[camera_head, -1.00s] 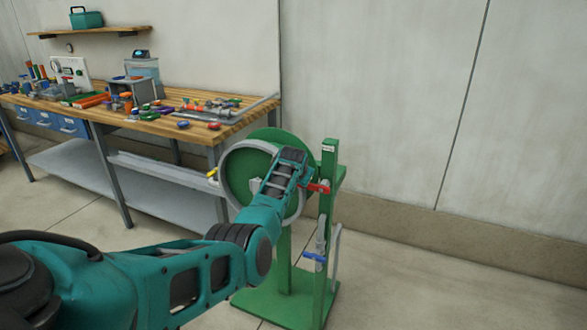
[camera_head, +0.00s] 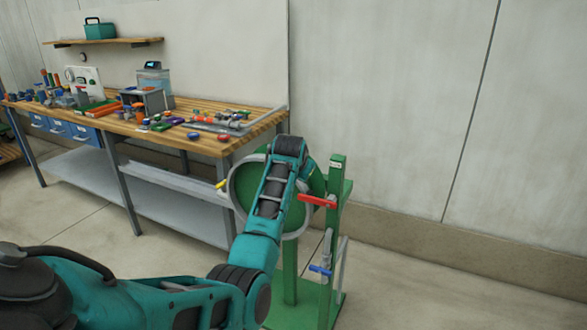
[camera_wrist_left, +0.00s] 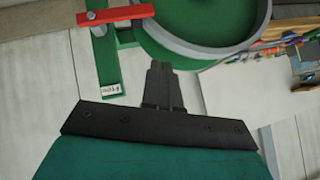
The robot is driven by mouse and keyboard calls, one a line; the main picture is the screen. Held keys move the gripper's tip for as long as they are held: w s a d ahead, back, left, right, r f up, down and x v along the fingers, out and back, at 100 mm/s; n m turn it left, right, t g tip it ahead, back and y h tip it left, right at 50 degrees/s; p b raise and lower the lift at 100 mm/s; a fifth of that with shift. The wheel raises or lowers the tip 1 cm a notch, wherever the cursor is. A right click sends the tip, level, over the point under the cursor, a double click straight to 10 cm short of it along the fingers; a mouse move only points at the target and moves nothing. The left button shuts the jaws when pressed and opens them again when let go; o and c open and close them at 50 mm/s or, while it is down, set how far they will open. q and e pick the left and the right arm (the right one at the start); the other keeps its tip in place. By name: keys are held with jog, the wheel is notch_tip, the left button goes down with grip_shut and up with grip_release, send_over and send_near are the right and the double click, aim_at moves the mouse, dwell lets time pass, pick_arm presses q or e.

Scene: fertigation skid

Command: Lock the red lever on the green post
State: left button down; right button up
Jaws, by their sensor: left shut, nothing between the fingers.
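The red lever (camera_head: 318,201) lies roughly level across the upper part of the green post (camera_head: 335,225), reaching left toward the round green wheel-like part. It also shows in the wrist view (camera_wrist_left: 125,14) at the upper left, crossing the post (camera_wrist_left: 107,62), whose white label is below the lever in that picture. In the head view my left wrist hides the gripper's fingers. My right gripper is not in view.
A green disc with a grey ring (camera_head: 236,185) stands beside the post, with a yellow handle (camera_head: 222,184) on its left. A blue-handled valve (camera_head: 320,270) sits lower on the post. A cluttered workbench (camera_head: 255,127) stands behind to the left. Floor to the right is clear.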

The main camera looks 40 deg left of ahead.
pick_arm(q)
jog(key=shift+s+d+r, duration=0.2)
jog(key=shift+s+r, duration=0.65)
jog(key=s+d+f+m+t+h, duration=0.1)
jog(key=s+d+f+m, duration=0.1)
jog(key=s+d+f, duration=0.55)
jog(key=s+d+f+m+t+h, duration=0.15)
jog(key=d+f, duration=0.25)
jog(key=f, duration=0.6)
jog(key=s+d+f+h, duration=0.2)
jog(key=s+d+f, duration=0.1)
jog(key=s+d, duration=0.6)
jog(key=s+d+f+h, duration=0.3)
jog(key=s+d, duration=0.6)
jog(key=s, duration=0.3)
jog(key=shift+f, duration=0.4)
